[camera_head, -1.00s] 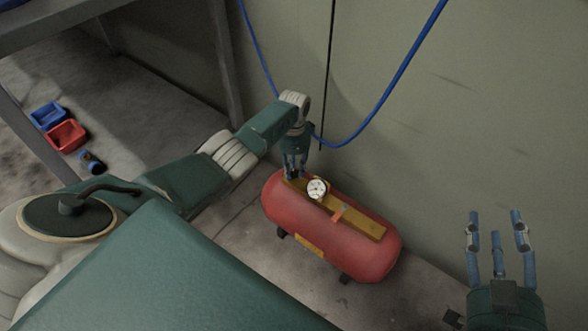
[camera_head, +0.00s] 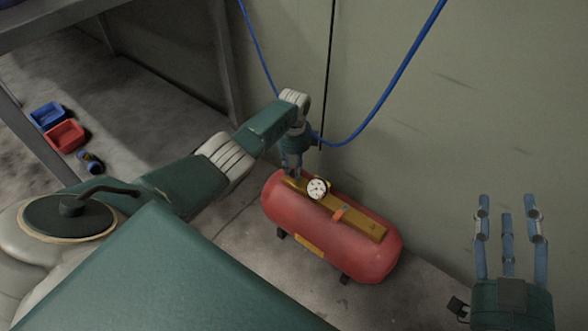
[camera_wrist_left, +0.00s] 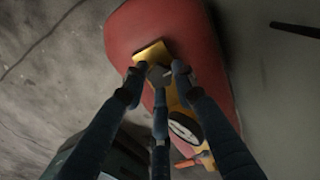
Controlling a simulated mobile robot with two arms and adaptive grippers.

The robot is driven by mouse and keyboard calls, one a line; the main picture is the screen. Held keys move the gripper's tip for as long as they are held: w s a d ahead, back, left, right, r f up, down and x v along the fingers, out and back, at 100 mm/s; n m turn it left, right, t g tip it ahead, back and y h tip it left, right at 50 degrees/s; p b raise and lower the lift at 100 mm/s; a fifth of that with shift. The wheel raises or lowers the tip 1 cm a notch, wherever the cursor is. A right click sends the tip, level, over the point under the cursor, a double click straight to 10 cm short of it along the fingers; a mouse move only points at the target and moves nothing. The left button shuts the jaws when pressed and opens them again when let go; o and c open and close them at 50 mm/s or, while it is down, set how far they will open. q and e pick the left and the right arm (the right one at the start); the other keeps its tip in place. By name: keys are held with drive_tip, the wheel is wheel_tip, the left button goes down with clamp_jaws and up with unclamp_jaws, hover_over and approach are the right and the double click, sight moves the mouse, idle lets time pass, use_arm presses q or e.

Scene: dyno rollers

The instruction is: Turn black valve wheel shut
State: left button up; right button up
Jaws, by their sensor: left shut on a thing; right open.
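A red tank (camera_head: 352,240) lies on the floor by the wall, with a yellow plate (camera_head: 362,222) along its top. A round white gauge (camera_head: 317,189) and an orange lever (camera_head: 338,214) sit on the plate. My left gripper (camera_head: 292,176) points down at the plate's far left end. In the left wrist view its fingers (camera_wrist_left: 158,78) are closed around a small dark wheel (camera_wrist_left: 159,75), mostly covered by the fingertips. The red tank (camera_wrist_left: 140,28) and gauge (camera_wrist_left: 184,129) show beside it. My right gripper (camera_head: 507,215) is open and empty at the lower right.
A blue hose (camera_head: 392,85) hangs along the wall (camera_head: 490,90) behind the tank. A blue bin (camera_head: 47,115) and a red bin (camera_head: 66,136) stand on the floor at the left, near a shelf frame (camera_head: 225,75).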

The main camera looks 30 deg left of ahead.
sight(294, 172)
use_arm(q)
drive_tip(key=shift+m, duration=0.4)
drive_tip(key=o, duration=1.2)
drive_tip(key=shift+c, duration=0.2)
drive_tip(key=shift+r, duration=0.1)
wheel_tip(294, 172, up, 12)
